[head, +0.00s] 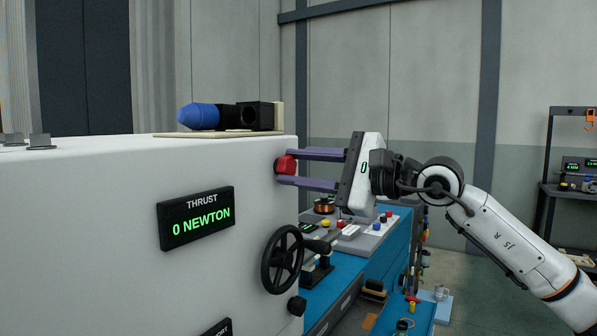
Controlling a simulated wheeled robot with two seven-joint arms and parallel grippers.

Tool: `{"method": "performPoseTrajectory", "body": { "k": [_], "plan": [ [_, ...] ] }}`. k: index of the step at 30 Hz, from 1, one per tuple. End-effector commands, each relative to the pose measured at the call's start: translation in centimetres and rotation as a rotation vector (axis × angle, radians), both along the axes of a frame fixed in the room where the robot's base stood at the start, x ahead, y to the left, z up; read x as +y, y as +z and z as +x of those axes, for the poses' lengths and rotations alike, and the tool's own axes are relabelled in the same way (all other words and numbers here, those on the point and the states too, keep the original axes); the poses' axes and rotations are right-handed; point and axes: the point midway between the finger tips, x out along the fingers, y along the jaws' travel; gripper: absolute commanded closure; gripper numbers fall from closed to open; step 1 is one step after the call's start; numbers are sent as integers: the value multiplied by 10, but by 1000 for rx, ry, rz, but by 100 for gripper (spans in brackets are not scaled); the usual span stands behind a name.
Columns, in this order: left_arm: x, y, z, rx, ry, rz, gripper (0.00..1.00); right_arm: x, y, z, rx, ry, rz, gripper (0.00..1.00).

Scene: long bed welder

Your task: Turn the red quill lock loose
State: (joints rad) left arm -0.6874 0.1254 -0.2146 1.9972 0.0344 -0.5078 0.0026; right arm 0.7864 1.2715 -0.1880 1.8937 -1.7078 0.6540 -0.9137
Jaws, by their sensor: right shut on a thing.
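The red quill lock (286,165) sticks out near the top right edge of the white machine housing (90,220). My right gripper (291,166) reaches in from the right, with its two long purple fingers level, one above the other. The fingertips are shut on the red lock and partly cover it. My left gripper is not in view.
Below the lock, a black handwheel (282,259) and a small black knob (297,306) stick out from the housing. A THRUST display (196,218) reads 0 NEWTON. A blue-tipped motor (200,116) sits on top. A blue bench (390,262) with a button panel stands behind.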

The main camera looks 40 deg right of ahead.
Motion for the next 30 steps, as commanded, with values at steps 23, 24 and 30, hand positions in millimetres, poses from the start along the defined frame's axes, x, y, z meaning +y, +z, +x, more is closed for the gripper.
{"method": "performPoseTrajectory", "body": {
  "k": [23, 24, 30],
  "plan": [
    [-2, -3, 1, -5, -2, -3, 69, 0, 0, 0, -123, -2, -296, 91],
    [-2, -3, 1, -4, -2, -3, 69, 0, 0, 0, -124, -2, -297, 91],
    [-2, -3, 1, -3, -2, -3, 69, 0, 0, 0, -125, -2, -298, 91]
  ]
}}
